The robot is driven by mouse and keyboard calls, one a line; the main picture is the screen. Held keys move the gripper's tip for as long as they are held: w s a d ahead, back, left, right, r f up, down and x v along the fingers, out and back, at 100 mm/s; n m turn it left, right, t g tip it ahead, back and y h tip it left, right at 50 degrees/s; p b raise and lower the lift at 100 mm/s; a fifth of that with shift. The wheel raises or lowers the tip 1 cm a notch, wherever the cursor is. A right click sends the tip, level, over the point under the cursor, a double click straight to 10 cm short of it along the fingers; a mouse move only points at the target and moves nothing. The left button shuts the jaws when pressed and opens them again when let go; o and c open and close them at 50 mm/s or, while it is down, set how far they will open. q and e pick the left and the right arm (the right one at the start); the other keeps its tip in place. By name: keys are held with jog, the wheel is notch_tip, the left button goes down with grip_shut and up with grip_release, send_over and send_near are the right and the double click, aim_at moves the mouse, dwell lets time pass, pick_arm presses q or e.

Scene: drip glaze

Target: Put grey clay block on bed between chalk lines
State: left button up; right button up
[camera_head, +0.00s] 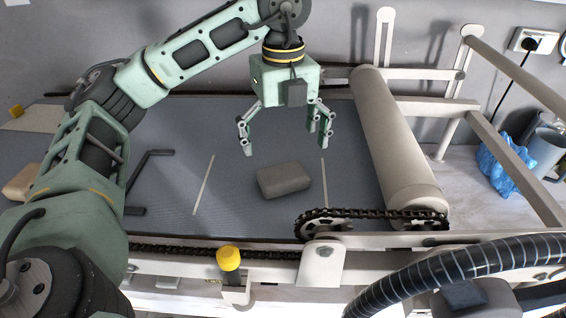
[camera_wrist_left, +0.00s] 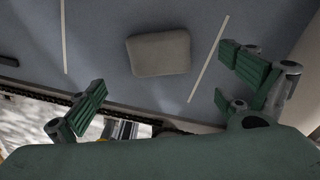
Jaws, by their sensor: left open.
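The grey clay block (camera_head: 284,180) lies flat on the blue-grey bed (camera_head: 176,170) of the slab roller. It sits between the left chalk line (camera_head: 203,185) and the right chalk line (camera_head: 324,181), nearer the right one. My left gripper (camera_head: 284,130) is open and empty above and behind the block, apart from it. In the left wrist view the block (camera_wrist_left: 159,53) lies between the two chalk lines, beyond the open green fingers (camera_wrist_left: 165,90). My right gripper is not in view.
A beige roller (camera_head: 398,140) crosses the bed on the right, with a chain and sprocket (camera_head: 325,224) at its near end. A tan block (camera_head: 22,183) is at far left. A yellow knob (camera_head: 228,258) stands at the front edge.

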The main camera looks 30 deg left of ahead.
pick_arm(q)
jog(key=shift+r, duration=1.95)
